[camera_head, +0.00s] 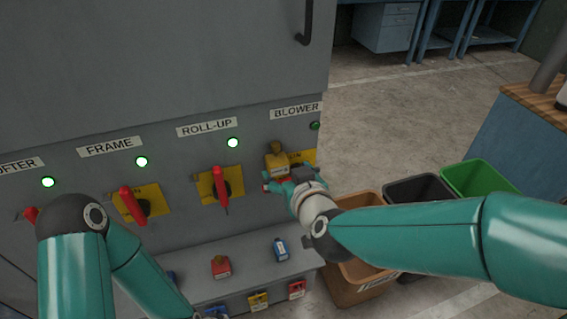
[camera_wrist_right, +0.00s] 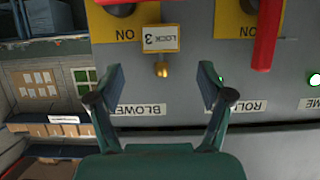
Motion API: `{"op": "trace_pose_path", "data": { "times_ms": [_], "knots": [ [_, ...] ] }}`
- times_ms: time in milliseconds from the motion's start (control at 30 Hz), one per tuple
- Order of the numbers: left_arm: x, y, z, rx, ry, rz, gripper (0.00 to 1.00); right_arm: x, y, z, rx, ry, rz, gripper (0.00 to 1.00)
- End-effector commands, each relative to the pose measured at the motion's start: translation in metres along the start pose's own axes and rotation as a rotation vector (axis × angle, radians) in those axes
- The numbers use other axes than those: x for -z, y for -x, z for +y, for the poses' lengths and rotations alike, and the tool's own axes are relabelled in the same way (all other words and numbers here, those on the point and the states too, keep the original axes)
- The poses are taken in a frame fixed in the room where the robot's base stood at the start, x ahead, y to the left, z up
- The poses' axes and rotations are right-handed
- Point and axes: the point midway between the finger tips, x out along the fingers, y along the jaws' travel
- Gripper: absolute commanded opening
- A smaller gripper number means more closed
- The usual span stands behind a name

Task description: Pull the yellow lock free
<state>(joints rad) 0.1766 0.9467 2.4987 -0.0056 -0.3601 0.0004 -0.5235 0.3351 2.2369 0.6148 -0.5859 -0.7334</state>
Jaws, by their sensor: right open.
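The yellow lock (camera_head: 278,163) hangs at the BLOWER switch on the grey cabinet front. In the right wrist view the yellow lock (camera_wrist_right: 160,38) shows its LOCK 3 label, with a small brass-coloured part beside it. My right gripper (camera_head: 290,183) is at the lock, partly hiding it and the switch plate. In the wrist view the right gripper (camera_wrist_right: 162,78) has its fingers spread wide on either side of the lock's line, with gaps to both sides. It holds nothing. My left arm crosses the lower left; its gripper is out of view.
Red handles (camera_head: 221,190) on yellow plates stick out left of the lock, under lit green lamps (camera_head: 232,143). Brown (camera_head: 352,292), black and green (camera_head: 480,178) bins stand at right.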

Motion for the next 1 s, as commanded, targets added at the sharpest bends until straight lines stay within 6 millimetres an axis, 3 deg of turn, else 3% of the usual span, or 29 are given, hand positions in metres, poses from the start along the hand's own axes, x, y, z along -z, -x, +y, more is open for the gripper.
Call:
{"op": "trace_pose_path", "data": {
  "times_ms": [200,400,833,867,1000],
  "knots": [
    [0.000,0.001,0.001,0.000,0.000,0.000,0.40,0.000,-0.043,0.000,-0.001,0.000,-0.002,0.79],
    [0.000,0.003,0.001,0.000,0.000,0.000,0.40,0.001,-0.068,0.001,-0.001,-0.002,0.000,0.79],
    [0.000,0.004,0.001,0.000,0.000,0.000,0.40,0.000,-0.077,0.001,-0.001,-0.001,0.000,0.79],
    [0.000,0.004,0.001,0.000,0.000,0.000,0.40,0.000,-0.077,0.001,-0.001,-0.001,0.000,0.78],
    [0.000,0.004,0.001,0.000,0.000,0.000,0.40,0.000,-0.077,0.001,-0.001,-0.001,0.000,0.54]
  ]
}}
